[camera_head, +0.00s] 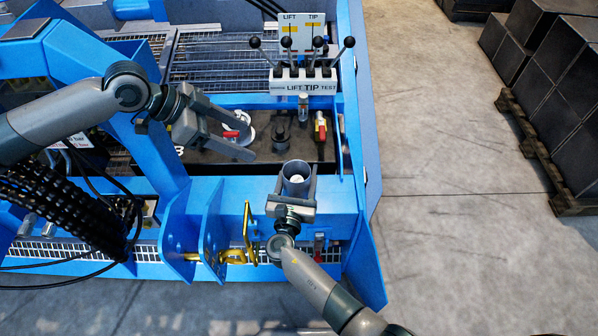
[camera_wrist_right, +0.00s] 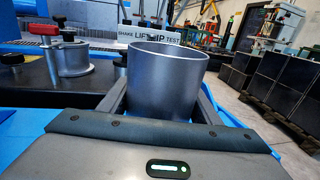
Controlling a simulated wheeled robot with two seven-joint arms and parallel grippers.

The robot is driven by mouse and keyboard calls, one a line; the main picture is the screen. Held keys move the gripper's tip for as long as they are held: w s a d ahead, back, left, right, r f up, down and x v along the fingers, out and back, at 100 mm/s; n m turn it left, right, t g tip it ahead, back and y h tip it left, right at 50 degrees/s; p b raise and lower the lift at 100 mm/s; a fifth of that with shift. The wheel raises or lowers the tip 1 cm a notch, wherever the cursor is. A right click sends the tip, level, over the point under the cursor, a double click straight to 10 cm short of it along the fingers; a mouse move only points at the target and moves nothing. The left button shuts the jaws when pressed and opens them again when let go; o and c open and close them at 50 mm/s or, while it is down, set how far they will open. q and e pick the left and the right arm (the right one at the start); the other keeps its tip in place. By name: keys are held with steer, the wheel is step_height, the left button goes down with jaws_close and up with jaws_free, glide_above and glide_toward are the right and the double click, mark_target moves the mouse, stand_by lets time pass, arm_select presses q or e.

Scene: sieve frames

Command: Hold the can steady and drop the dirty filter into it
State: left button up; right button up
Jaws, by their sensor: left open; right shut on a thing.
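The can (camera_head: 296,168) is an open-topped grey metal cylinder, upright between the fingers of my right gripper (camera_head: 293,190). The right wrist view shows the can (camera_wrist_right: 165,88) with its rim up and its inside wall partly visible. A small pale round shape (camera_head: 297,180) shows down inside the can; I cannot tell whether it is the dirty filter or the can's bottom. My left gripper (camera_head: 246,137) is open and empty, its fingers beside a round metal housing (camera_head: 245,121) with a red handle. No other filter can be made out.
The housing also shows in the right wrist view (camera_wrist_right: 72,60). A dark capped fitting (camera_head: 281,137) and a red-handled valve (camera_head: 320,128) stand to its right. A lever panel (camera_head: 303,84) rises behind. Black crates (camera_head: 565,110) stand far right beyond clear floor.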

stand_by(0.3)
steer(key=o, duration=1.9)
steer(key=shift+s, duration=0.15)
steer(key=s, duration=0.3)
steer(key=s+a, duration=0.1)
steer(key=s, duration=0.3)
steer(key=s+a, duration=0.1)
steer(key=s, duration=0.3)
steer(key=shift+s+a, duration=0.1)
steer(key=shift+s, duration=0.15)
